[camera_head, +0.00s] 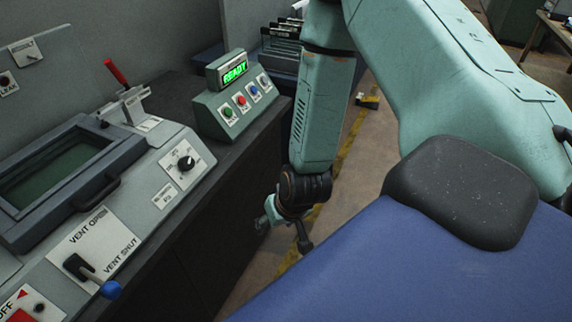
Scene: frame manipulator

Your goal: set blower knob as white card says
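The black round knob (186,163) sits on a white dial plate (177,170) on the sloped grey console. Marks surround the knob, but they are too small to read. A small white card (165,195) with two short lines of print lies just below the plate; I cannot read it surely. My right gripper (284,232) hangs over the floor, right of the console and apart from the knob. Nothing shows in it, and its fingers are too small and turned to judge their opening. My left gripper is out of view.
A box with several coloured buttons (240,108) and a green READY display (235,71) stands behind the knob. A blue-tipped vent lever (92,276), a hatch with a handle (98,194) and a red-handled clamp (116,72) are nearby. Floor lies right of the console.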

